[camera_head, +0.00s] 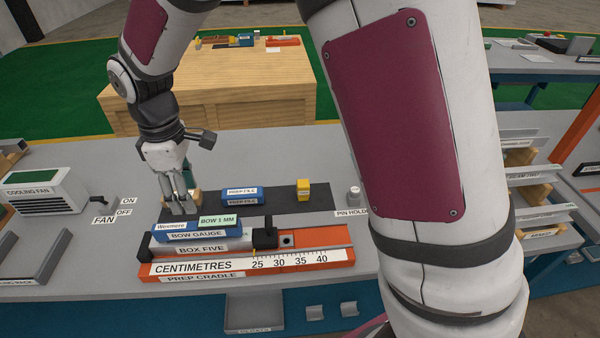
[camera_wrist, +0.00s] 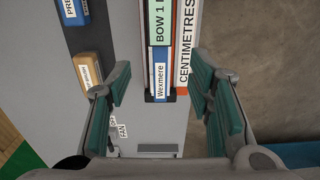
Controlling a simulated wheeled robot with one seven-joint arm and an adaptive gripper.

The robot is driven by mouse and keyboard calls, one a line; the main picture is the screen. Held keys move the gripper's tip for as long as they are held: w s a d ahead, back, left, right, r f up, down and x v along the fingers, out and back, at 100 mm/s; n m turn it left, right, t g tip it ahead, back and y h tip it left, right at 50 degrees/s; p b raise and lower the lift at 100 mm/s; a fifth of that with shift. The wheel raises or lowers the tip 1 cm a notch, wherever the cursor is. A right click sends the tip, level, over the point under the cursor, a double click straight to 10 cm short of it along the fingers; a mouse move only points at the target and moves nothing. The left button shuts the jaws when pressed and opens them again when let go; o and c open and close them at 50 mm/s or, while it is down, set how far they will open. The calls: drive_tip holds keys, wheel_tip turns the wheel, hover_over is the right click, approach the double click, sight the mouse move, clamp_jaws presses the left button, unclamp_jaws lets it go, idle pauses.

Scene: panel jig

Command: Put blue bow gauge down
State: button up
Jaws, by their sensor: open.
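The blue bow gauge (camera_head: 190,231), with a green "BOW 1 MM" label, lies flat along the top of the grey box five (camera_head: 203,248) in the orange prep cradle (camera_head: 250,264). In the wrist view the gauge (camera_wrist: 160,84) runs lengthwise, its "Wexmere" end between my fingers in the picture. My gripper (camera_head: 182,207) is above the left part of the gauge, pointing down. In the wrist view my gripper (camera_wrist: 164,98) has its two green-padded fingers wide apart, with nothing held. Whether the fingertips reach down beside the gauge is unclear.
A dark mat (camera_head: 285,203) behind the cradle bears a blue prep file (camera_head: 242,195) and a yellow block (camera_head: 303,189). A cooling fan (camera_head: 42,192) and its switch stand left. My arm hides part of the bench right. Bare grey bench lies left of the cradle.

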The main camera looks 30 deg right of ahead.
drive_tip(key=s+d+r+m+t, duration=0.3)
drive_tip(key=s+d+r+m, duration=0.6)
drive_tip(key=s+d+r, duration=0.6)
drive_tip(key=s+d+m+t, duration=0.1)
drive_tip(key=s+d+m, duration=0.3)
drive_tip(key=s, duration=0.3)
drive_tip(key=shift+s+d+m+t, duration=0.3)
drive_tip(key=shift+d+m+t, duration=0.1)
drive_tip(key=shift+d, duration=0.2)
drive_tip(key=shift+f, duration=0.1)
